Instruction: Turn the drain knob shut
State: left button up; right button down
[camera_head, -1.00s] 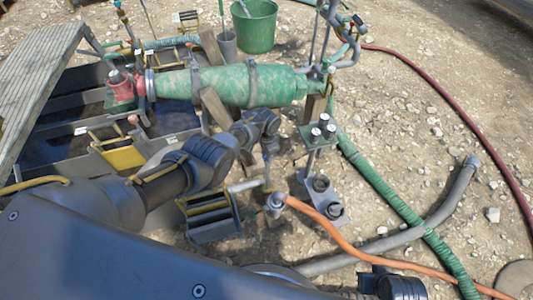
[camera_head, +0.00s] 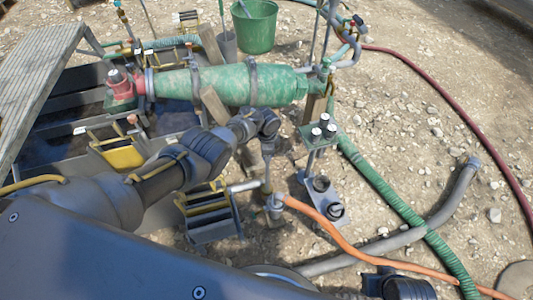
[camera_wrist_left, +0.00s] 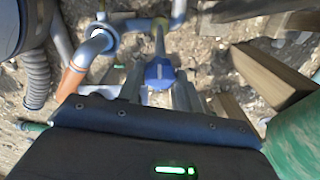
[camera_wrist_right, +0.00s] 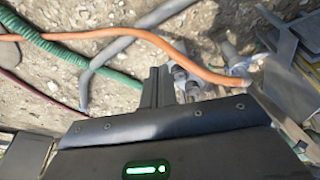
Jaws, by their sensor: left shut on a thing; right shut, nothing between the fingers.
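The blue drain knob (camera_wrist_left: 158,74) with a pale mark shows in the left wrist view, at the end of a yellowish stem. My left gripper (camera_wrist_left: 158,88) has one finger on each side of it and is shut on it. In the head view my left gripper (camera_head: 267,160) points down beside the grey pipe (camera_head: 245,185), and the knob is hidden or too small to make out. My right gripper (camera_wrist_right: 158,75) is shut and empty in the right wrist view, over the ground near grey fittings.
An orange hose (camera_head: 340,240) runs from a fitting right of my left gripper. A metal stand with silver caps (camera_head: 322,130) is close on the right. A mottled green cylinder (camera_head: 230,84) lies behind, with wooden wedges. A green hose (camera_head: 385,190) crosses a grey pipe (camera_head: 440,212).

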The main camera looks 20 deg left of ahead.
pick_arm(q)
jog(key=shift+d, duration=0.1)
jog(key=o, duration=1)
pick_arm(e)
jog(key=shift+s+f, duration=0.15)
jog(key=shift+f, duration=0.05)
pick_arm(q)
jog(key=shift+r, duration=0.1)
jog(key=shift+r+p, duration=0.3)
notch_tip(320, 180, up, 6)
jog(key=p, duration=0.4)
jog(key=shift+f, duration=0.25)
jog(key=shift+s+r+p, duration=0.1)
jog(key=shift+r+p, duration=1.15)
jog(key=shift+r, duration=0.95)
pick_arm(e)
jog(key=s+d+f+g, duration=0.1)
jog(key=s+f, duration=0.2)
jog(key=f, duration=1.3)
jog(key=shift+s, duration=0.15)
